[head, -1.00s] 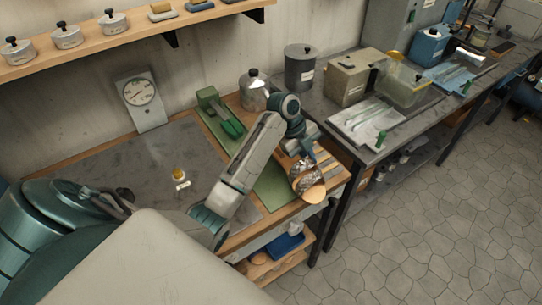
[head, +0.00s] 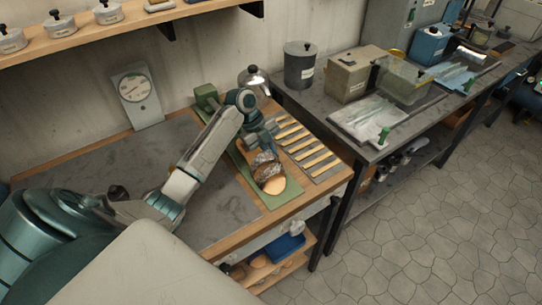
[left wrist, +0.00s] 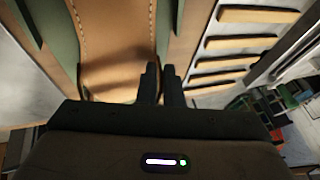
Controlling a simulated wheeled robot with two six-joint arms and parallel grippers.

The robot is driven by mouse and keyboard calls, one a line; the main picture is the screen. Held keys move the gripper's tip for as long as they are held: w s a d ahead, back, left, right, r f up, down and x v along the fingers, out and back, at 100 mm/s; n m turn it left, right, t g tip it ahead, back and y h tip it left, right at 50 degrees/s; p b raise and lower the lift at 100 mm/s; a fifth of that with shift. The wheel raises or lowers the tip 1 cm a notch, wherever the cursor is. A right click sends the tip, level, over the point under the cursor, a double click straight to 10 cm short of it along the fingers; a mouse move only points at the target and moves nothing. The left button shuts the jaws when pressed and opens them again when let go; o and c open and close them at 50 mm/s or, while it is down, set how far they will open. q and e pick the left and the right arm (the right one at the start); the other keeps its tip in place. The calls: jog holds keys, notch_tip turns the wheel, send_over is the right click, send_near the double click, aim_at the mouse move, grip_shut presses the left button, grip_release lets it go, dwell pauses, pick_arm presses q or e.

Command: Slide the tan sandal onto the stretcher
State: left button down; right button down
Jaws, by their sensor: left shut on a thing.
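The tan sandal (head: 271,184) hangs at my left gripper (head: 265,143), over the green board on the bench. Its tan sole faces forward and a crumpled-looking brown-grey band crosses it. In the left wrist view its stitched tan leather (left wrist: 115,45) fills the upper left. My left gripper (left wrist: 160,75) is shut on the sandal at its edge, with the fingers close together. The green stretcher (head: 206,96) shows only its back end, at the board's far end; my arm hides the rest. I cannot tell whether sandal and stretcher touch. My right gripper is not in view.
A dark rack with wooden slats (head: 312,152) lies right of the green board (head: 284,196). A metal pot (head: 254,79) stands behind. A dial scale (head: 136,90) stands at the wall. The bench's dark mat (head: 85,160) is mostly clear.

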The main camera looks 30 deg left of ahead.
pick_arm(q)
jog(key=c, duration=1.6)
grip_release()
jog(key=shift+o, duration=0.2)
jog(key=b+v, duration=0.4)
jog(key=v, duration=0.8)
